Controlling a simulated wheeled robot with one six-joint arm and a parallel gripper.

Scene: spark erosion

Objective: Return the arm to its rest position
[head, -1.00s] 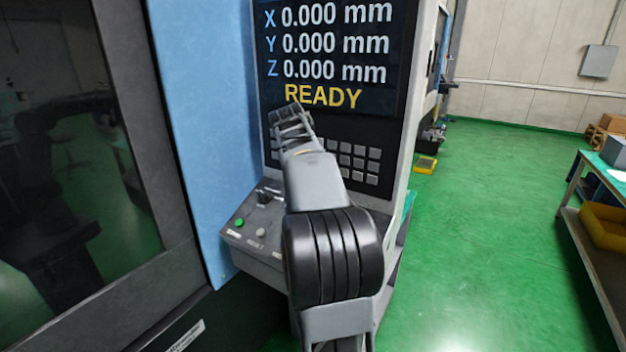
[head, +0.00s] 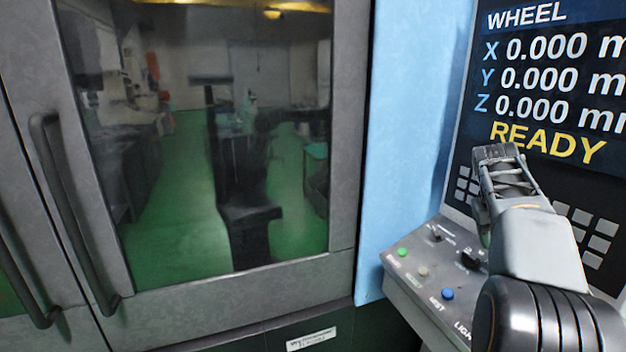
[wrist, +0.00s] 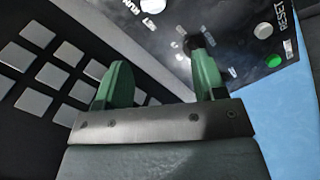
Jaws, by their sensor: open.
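My gripper (head: 497,160) is at the right of the head view, in front of the machine's control panel. In the wrist view my gripper's two green fingers (wrist: 160,82) stand apart with nothing between them. The arm reaches up from the lower right of the head view, with the gripper over the keypad side of the panel. The button console (head: 425,285) lies below and to the left of the gripper. It also shows in the wrist view (wrist: 240,55), beyond the fingers. I cannot tell the exact gap between fingers and panel.
The display (head: 560,85) reads WHEEL, zeros for X, Y and Z, and READY. A blue panel (head: 405,130) stands left of it. A closed machine door with a dark window (head: 240,150) and a handle (head: 75,220) fills the left.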

